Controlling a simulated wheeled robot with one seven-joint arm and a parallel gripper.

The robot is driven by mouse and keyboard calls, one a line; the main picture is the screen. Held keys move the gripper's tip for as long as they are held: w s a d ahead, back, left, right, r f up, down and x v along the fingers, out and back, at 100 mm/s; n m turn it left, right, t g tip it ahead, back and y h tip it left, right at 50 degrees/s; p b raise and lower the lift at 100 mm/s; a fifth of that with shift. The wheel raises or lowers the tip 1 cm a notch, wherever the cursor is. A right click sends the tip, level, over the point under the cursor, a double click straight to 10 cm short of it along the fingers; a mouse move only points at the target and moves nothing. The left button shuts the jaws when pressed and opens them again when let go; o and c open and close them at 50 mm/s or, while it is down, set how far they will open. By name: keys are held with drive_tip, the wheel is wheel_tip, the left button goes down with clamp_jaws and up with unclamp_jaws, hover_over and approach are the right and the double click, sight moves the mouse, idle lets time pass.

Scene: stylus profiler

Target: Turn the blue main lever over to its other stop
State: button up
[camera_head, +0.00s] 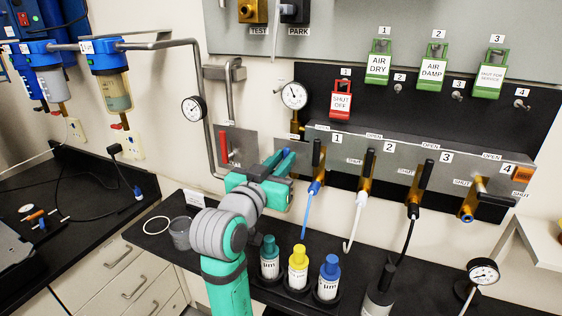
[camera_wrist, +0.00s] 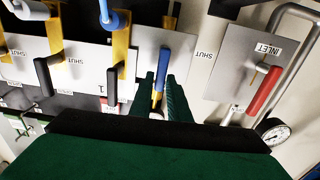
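The blue main lever (camera_wrist: 163,66) is mounted on a grey plate with a yellow valve body, between the red-lever INLET plate and the numbered valves. In the wrist view it points along the picture's vertical, and its upper part shows clear of the fingers. My gripper (camera_wrist: 162,84) is open, with its two dark green fingers on either side of the lever's lower part. A narrow gap seems to show beside the lever; contact is hard to judge. In the head view the blue lever (camera_head: 284,158) is partly hidden by my gripper (camera_head: 274,168).
The red INLET lever (camera_head: 223,146) is left of my gripper, and black-handled valve 1 (camera_head: 318,153) is close on its right. A gauge (camera_head: 294,95) hangs above. Teal, yellow (camera_head: 298,262) and blue-capped bottles stand on the counter below.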

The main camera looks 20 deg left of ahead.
drive_tip(key=shift+o, duration=1.2)
drive_tip(key=s, duration=1)
drive_tip(key=shift+s+a, duration=0.2)
drive_tip(key=shift+s, duration=0.2)
drive_tip(key=shift+w, duration=0.1)
